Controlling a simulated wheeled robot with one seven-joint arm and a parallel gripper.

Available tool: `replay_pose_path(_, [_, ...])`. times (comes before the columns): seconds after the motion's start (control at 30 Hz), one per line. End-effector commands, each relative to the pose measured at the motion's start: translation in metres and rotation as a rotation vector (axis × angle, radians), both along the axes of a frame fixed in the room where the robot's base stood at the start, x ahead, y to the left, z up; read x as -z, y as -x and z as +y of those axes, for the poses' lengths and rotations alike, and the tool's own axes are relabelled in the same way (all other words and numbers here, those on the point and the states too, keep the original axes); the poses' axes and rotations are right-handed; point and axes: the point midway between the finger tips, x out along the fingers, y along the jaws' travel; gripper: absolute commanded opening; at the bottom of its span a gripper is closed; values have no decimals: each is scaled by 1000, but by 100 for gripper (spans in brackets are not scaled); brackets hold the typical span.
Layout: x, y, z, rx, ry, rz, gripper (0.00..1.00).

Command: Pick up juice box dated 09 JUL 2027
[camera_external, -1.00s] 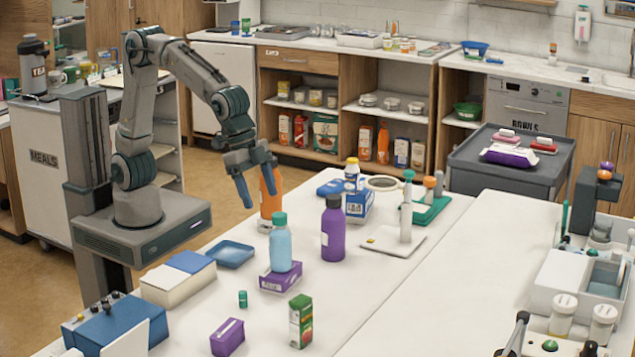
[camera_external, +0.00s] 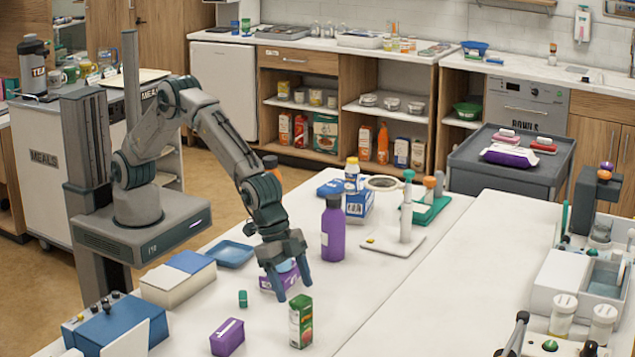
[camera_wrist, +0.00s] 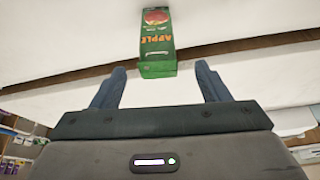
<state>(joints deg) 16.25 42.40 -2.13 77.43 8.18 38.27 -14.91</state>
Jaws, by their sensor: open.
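A green juice box (camera_external: 300,321) with an apple picture stands upright on the white table near the front. In the wrist view the juice box (camera_wrist: 157,42) reads "APPLE" and lies ahead of the fingertips, between their lines. No date can be read on it. My gripper (camera_external: 294,290) is open and empty, above the table just up and left of the juice box in the outside view. In the wrist view my gripper (camera_wrist: 160,82) shows its two blue fingers spread apart. A purple carton (camera_external: 227,337) lies left of the juice box.
A small green cap-like item (camera_external: 243,298) stands left of my gripper. A purple bottle (camera_external: 332,230) stands farther back. The table right of the juice box is clear.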

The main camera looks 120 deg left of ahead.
Motion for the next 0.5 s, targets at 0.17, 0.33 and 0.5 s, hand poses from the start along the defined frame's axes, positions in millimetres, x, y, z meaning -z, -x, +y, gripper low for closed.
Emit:
replay_pose_path(0.17, [15, -6, -1, 0, 0, 0, 69])
replay_pose_path(0.33, [23, -9, -2, 0, 0, 0, 69])
replay_pose_path(0.5, [43, -15, -5, 1, -1, 2, 69])
